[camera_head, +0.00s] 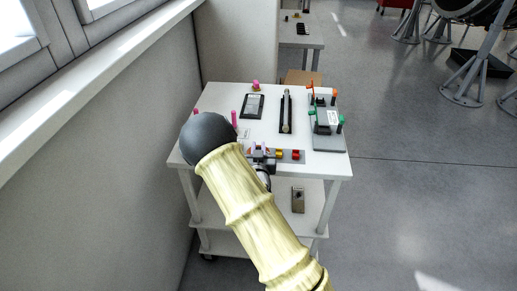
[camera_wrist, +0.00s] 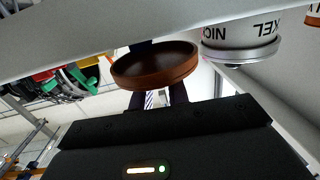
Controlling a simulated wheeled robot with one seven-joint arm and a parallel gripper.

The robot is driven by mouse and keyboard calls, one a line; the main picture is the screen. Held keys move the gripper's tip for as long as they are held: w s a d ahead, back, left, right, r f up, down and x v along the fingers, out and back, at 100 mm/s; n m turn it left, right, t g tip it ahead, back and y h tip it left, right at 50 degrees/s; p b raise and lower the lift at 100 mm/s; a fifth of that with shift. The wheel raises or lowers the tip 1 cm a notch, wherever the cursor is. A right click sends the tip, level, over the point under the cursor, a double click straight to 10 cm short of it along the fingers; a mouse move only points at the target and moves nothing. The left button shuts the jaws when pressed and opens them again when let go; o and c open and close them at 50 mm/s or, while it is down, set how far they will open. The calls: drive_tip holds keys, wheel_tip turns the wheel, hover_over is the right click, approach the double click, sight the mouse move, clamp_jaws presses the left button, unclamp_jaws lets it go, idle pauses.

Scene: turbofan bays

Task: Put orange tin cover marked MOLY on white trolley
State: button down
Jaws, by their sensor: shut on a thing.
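In the wrist view, a round orange-brown cover (camera_wrist: 155,66), shaped like a shallow dish, sits between the two dark fingers of my gripper (camera_wrist: 160,92). The gripper is shut on it. No MOLY marking is readable on the side I see. In the head view, the white trolley (camera_head: 215,103) stands ahead with a top and a lower shelf. My gripper (camera_head: 263,166) shows at the trolley's front edge, partly hidden by my arm; the cover cannot be made out there.
A white tin with lettering reading NICKEL in part (camera_wrist: 240,38) is close beside the cover in the wrist view. The trolley top holds a grey device (camera_head: 326,122), a dark tray (camera_head: 252,106) and small coloured items. A wall runs along the left; open floor (camera_head: 420,190) lies right.

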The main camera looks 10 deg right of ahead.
drive_tip(key=shift+f+b, duration=0.4)
drive_tip(key=shift+f, duration=0.05)
drive_tip(key=c, duration=1.3)
unclamp_jaws()
drive_tip(key=shift+c, duration=0.2)
drive_tip(key=shift+r, duration=0.15)
drive_tip(key=shift+r+p, duration=0.6)
drive_tip(key=shift+p, duration=0.25)
drive_tip(key=b+v, duration=0.2)
drive_tip(key=v, duration=1)
drive_tip(key=shift+d+f, duration=0.1)
drive_tip(key=shift+f, duration=0.05)
